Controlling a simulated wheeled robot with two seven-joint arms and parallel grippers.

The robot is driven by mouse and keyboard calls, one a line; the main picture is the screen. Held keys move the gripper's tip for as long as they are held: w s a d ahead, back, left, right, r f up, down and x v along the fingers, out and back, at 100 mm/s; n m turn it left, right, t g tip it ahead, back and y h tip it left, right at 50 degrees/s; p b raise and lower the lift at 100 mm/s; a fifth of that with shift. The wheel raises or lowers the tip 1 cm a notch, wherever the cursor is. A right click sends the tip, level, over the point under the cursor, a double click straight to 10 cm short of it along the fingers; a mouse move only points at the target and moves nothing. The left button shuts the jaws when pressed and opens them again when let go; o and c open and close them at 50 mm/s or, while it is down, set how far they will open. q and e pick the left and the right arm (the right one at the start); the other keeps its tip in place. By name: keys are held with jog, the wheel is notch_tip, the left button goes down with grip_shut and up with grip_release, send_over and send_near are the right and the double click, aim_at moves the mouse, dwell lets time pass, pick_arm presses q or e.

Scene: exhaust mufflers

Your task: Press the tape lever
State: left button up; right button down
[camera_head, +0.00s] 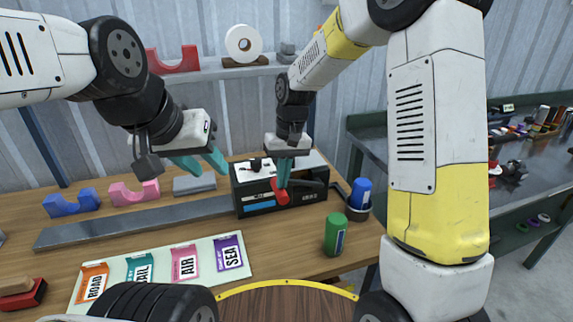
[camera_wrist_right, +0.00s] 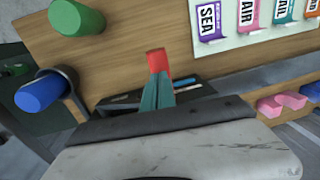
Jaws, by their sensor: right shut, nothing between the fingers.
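The tape machine (camera_head: 258,202) is a dark box on the wooden bench, with a lever ending in a red tip (camera_head: 281,194) at its front. My right gripper (camera_head: 284,184) is shut and empty, with its teal fingers pointing down at the red tip. In the right wrist view the shut fingertips (camera_wrist_right: 157,78) overlap the red tip (camera_wrist_right: 157,60); they look to be at or against it, but contact is hard to tell. My left gripper (camera_head: 206,163) is open and empty above the bench, left of the machine.
A green can (camera_head: 335,234) and a blue can (camera_head: 361,192) in a holder stand right of the machine. A mat (camera_head: 150,285) with several labels lies at front left. Blue (camera_head: 72,203) and pink (camera_head: 133,194) cradles stand at the back left. A tape roll (camera_head: 244,42) sits on the shelf.

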jog(key=a+f+h, duration=0.1)
jog(key=f+h, duration=0.1)
jog(key=f, duration=0.2)
jog(key=a+f+t+h, duration=0.1)
jog(key=f+h, duration=0.2)
jog(key=s+a+f+t+h, duration=0.1)
jog(key=f+h, duration=0.1)
jog(key=f, duration=0.2)
jog(key=shift+f+h, duration=0.3)
jog(key=shift+d+f+t, duration=0.1)
jog(key=shift+f+t, duration=0.2)
jog(key=shift+s+d+f, duration=0.1)
